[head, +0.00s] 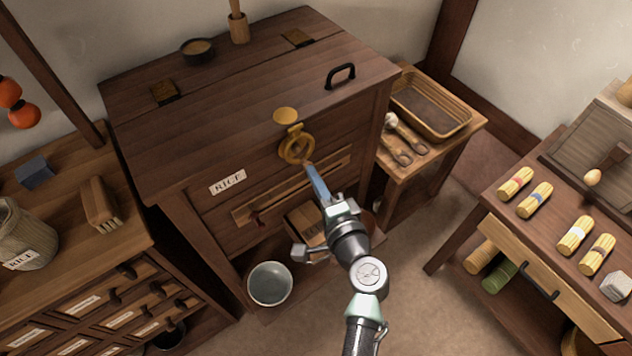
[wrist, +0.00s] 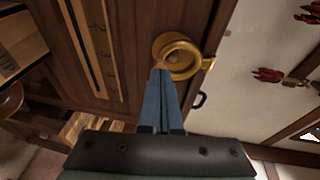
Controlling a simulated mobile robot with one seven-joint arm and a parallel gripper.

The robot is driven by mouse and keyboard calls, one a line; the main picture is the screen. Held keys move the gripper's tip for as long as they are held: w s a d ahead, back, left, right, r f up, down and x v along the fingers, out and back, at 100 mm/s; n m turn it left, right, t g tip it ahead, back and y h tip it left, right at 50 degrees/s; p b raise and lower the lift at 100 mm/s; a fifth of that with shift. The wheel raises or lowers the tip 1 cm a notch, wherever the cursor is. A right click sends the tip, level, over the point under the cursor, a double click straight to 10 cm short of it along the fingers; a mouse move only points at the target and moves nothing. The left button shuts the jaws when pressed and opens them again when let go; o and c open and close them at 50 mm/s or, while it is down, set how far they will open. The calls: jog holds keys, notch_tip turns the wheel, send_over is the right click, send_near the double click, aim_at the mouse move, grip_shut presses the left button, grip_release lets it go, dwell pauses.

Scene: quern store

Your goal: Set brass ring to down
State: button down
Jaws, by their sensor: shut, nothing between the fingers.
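The brass ring (head: 296,148) is on the front of the large dark wooden chest (head: 240,85), below a round brass plate (head: 286,115) at the lid's front edge. A short brass tab shows between plate and ring. My gripper (head: 308,166) is shut and empty, its blue fingers pointing at the ring's lower edge. In the wrist view the ring (wrist: 178,56) lies just beyond the fingertips (wrist: 160,68), which overlap its near left rim. I cannot tell whether they touch it. The ring's near side is partly hidden by the fingertips.
A black handle (head: 341,76) stands on the lid. A grey bucket (head: 270,284) stands below. Side tables flank the chest, and floor shows at right.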

jog(key=f+t+b, duration=0.1)
jog(key=b, duration=0.4)
jog(key=w+a+f+t+b, duration=0.1)
jog(key=b, duration=0.4)
jog(key=shift+w+y, duration=0.1)
jog(key=shift+y, duration=0.3)
jog(key=shift+r+m, duration=0.2)
jog(key=shift+m, duration=0.1)
